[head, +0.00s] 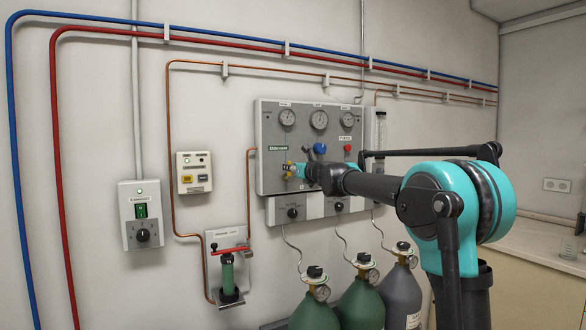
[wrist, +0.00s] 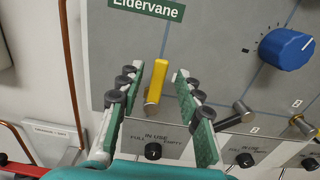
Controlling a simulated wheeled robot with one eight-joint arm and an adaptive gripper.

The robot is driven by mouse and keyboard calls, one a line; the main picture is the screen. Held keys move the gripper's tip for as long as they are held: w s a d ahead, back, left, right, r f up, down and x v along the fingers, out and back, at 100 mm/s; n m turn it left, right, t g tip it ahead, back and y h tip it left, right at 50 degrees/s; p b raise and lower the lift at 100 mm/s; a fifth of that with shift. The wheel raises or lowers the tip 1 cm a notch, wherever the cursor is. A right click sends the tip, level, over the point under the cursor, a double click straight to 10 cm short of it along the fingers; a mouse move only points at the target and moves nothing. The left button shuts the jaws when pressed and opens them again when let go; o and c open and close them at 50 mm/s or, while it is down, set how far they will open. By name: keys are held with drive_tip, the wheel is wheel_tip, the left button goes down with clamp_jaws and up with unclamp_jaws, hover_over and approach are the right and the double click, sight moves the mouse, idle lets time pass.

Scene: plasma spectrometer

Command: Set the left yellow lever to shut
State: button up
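The left yellow lever (wrist: 156,82) is on the grey panel (wrist: 215,35), below the Eldervane label. It stands nearly upright, with a brass-coloured pivot at its lower end. My gripper (wrist: 167,82) is open, with one green-padded finger on each side of the lever. The lever shows between the fingertips with small gaps visible; I cannot tell how deep it sits between them.
Black regulator knobs (wrist: 153,151) sit below. In the head view, gas cylinders (head: 361,304) stand under the panel and a red-handled valve (head: 228,250) is at lower left.

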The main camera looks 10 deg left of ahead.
drive_tip(key=shift+c, duration=0.6)
clamp_jaws()
